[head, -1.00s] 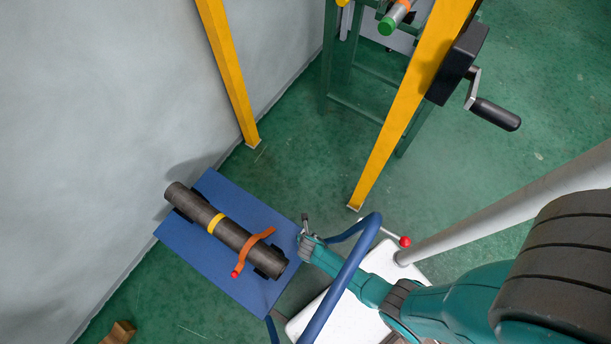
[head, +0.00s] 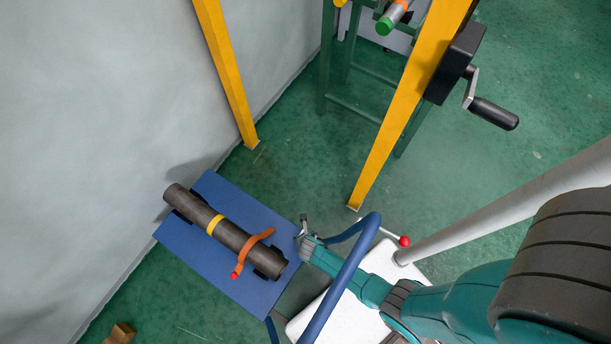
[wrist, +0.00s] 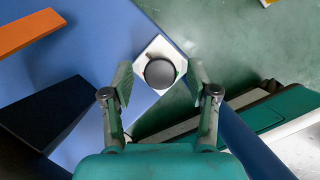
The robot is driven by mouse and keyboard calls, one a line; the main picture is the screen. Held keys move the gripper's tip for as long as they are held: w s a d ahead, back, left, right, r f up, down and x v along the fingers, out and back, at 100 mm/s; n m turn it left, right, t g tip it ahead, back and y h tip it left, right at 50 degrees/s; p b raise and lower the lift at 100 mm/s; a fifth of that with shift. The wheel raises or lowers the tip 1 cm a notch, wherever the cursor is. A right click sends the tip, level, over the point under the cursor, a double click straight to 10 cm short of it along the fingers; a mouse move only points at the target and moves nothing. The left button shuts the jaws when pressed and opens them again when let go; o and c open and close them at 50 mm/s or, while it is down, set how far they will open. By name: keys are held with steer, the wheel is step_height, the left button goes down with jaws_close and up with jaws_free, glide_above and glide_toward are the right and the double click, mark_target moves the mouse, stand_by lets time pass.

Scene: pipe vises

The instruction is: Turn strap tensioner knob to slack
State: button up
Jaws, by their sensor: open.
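In the wrist view a round black knob (wrist: 160,73) sits on a pale square plate (wrist: 147,56) at the edge of the blue platform (wrist: 107,50). My gripper (wrist: 160,75) is open, with one finger on each side of the knob in the picture. I see no clear contact, and the depth between fingertips and knob is hard to judge. An orange strap (head: 258,240) crosses a dark pipe (head: 233,233) on the platform, and its end also shows in the wrist view (wrist: 30,31). In the head view my gripper (head: 303,225) is at the platform's right edge; the knob cannot be made out there.
A blue tubular rail (head: 345,275) rises close beside my forearm. A red-tipped lever (head: 404,241) and yellow posts (head: 385,130) stand nearby. A crank handle (head: 494,113) is at upper right. A grey wall (head: 90,110) borders the left. Green floor (head: 300,150) lies open between the posts.

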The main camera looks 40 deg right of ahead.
steer(key=v, duration=1.2)
steer(key=shift+w, duration=0.1)
stand_by(0.4)
